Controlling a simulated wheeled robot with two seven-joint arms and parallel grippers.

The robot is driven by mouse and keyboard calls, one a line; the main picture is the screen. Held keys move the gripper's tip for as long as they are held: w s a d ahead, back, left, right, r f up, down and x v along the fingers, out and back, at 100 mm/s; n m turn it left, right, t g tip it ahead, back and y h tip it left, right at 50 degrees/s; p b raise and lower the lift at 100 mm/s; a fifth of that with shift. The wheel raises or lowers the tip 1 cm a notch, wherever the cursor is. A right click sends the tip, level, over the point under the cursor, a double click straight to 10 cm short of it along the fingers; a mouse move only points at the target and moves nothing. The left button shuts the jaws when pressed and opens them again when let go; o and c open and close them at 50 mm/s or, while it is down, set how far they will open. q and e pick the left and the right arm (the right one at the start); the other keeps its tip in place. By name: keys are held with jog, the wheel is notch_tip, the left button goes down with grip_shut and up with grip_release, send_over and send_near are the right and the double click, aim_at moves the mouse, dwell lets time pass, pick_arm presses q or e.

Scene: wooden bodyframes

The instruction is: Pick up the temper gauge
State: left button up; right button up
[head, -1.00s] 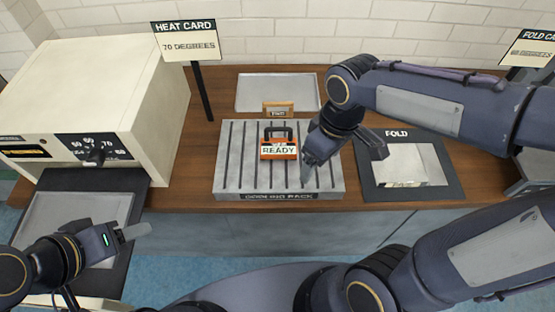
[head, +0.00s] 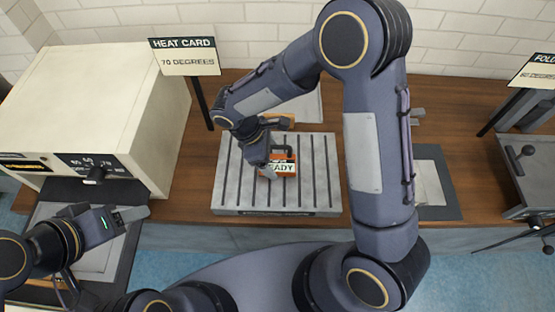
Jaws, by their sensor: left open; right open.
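The temper gauge appears to be the orange block (head: 284,168) with a dark handle and a white label, of which "ADY" shows. It sits on the grey slotted cooling rack (head: 318,185). My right gripper (head: 270,170) is over the rack at the gauge's left side, open; its fingers cover part of the label. I cannot tell whether a finger touches the gauge. My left gripper (head: 132,216) is open and empty at the lower left, in front of the oven-like box.
A metal tray (head: 309,108) lies behind the rack, partly hidden by my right arm. A dark fold mat (head: 446,205) and a grey press-like device (head: 530,165) are at the right.

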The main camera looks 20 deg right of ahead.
aim_at(277, 161)
jog(key=shift+x, duration=1.4)
jog(key=shift+r, duration=0.1)
jog(key=c, duration=1.2)
